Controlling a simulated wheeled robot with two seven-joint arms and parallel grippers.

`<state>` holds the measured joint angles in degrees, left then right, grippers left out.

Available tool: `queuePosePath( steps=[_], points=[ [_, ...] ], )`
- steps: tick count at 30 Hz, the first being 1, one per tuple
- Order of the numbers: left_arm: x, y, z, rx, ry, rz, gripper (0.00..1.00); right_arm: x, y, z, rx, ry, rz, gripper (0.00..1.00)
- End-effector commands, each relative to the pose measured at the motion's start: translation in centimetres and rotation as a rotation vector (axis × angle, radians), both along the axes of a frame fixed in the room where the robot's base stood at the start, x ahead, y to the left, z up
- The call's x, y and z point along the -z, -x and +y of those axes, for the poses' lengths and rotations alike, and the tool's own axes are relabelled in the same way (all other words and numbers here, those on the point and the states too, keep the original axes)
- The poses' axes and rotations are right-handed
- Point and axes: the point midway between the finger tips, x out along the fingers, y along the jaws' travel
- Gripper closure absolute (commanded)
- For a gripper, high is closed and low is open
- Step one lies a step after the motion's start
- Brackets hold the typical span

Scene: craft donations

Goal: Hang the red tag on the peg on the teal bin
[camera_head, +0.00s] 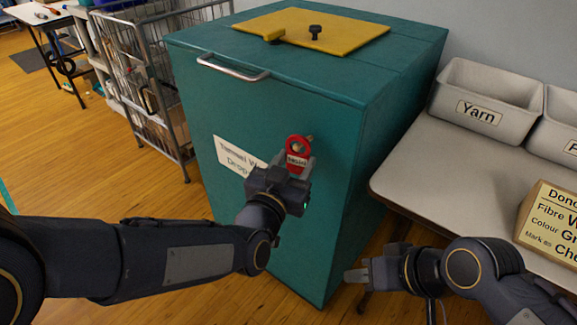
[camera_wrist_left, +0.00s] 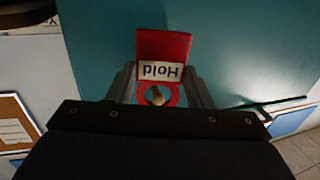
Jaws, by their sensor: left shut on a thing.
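The teal bin (camera_head: 240,130) stands upright in the middle of the head view. My left gripper (camera_head: 299,163) is shut on the red tag (camera_head: 291,142) in front of the bin's front face. The tag's ring shows above its white "Hold" label, which is upside down in the left wrist view (camera_wrist_left: 160,72). A small tan peg (camera_head: 310,138) shows at the ring's upper right edge in the head view. In the left wrist view the peg's end (camera_wrist_left: 157,96) shows within the ring's hole. I cannot tell whether it passes through. My right gripper (camera_head: 358,284) is empty, low at the right; its opening is unclear.
A yellow panel (camera_head: 345,33) with a black knob (camera_head: 315,32) lies on the bin's lid. A metal handle (camera_head: 232,68) and a white label (camera_head: 238,154) are on its front. A table (camera_head: 430,165) with a grey Yarn tub (camera_head: 488,80) stands right. A wire cart (camera_head: 150,80) stands left.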

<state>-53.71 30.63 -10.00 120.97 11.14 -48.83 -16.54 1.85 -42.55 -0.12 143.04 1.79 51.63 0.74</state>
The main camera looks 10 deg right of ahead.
Motion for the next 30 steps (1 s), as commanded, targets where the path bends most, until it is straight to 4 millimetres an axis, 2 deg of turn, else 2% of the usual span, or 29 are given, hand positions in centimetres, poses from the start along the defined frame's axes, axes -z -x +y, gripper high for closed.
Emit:
queuePosePath(
  steps=[5, 12, 30],
  points=[
    [0.1, -0.7, -0.9, 0.001, -0.001, 0.001, 0.75, -0.2, 0.0, 0.0, 0.000, 0.000, 0.000, 0.64],
    [0.9, -1.3, -1.7, 0.000, 0.000, 0.001, 0.75, 0.9, 0.0, 0.0, 0.000, 0.000, 0.000, 0.64],
    [0.9, -1.5, -1.9, 0.000, 0.000, 0.000, 0.75, 1.3, 0.0, 0.0, 0.000, 0.000, 0.000, 0.64]
  ],
)
